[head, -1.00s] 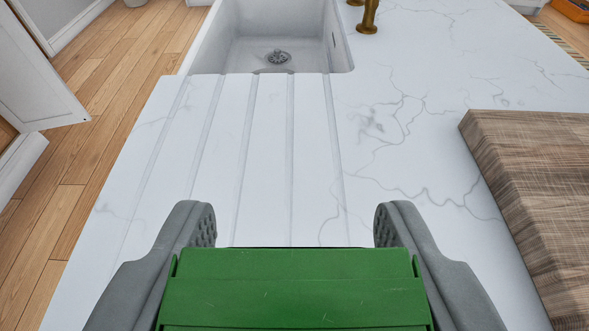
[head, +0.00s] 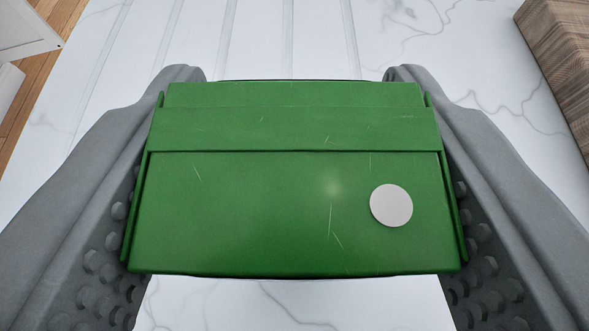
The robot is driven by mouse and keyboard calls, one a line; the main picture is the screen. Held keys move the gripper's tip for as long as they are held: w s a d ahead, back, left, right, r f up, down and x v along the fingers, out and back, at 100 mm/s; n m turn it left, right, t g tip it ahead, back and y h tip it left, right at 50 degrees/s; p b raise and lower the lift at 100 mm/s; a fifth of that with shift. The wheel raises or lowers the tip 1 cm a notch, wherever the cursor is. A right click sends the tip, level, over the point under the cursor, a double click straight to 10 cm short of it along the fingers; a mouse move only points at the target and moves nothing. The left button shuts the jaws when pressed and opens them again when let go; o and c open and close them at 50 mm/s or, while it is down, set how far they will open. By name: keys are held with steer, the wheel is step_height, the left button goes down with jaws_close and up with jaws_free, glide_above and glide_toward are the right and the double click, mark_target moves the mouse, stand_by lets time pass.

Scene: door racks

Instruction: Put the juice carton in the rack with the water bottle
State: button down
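The juice carton (head: 290,215) is a green box with a round white cap (head: 391,205), seen from above. My gripper (head: 295,74) has one grey finger along each side of it. The fingers are shut on the carton, their dimpled inner faces against its sides. The carton's lower part is hidden beneath its top, so I cannot tell how high it is above the counter. Neither the rack nor the water bottle is in view.
The white marble counter (head: 440,50) lies beneath, with drain grooves at the top. A brown wooden board (head: 562,60) is at the upper right. A white cabinet door (head: 25,30) and wooden floor (head: 28,105) show at the left.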

steer(key=shift+f, duration=0.65)
steer(key=c, duration=0.6)
jaws_free()
steer(key=shift+f, duration=0.1)
steer(key=shift+s+r, duration=0.2)
steer(key=v, duration=1.1)
steer(key=shift+s+r, duration=0.15)
steer(key=shift+s, duration=0.15)
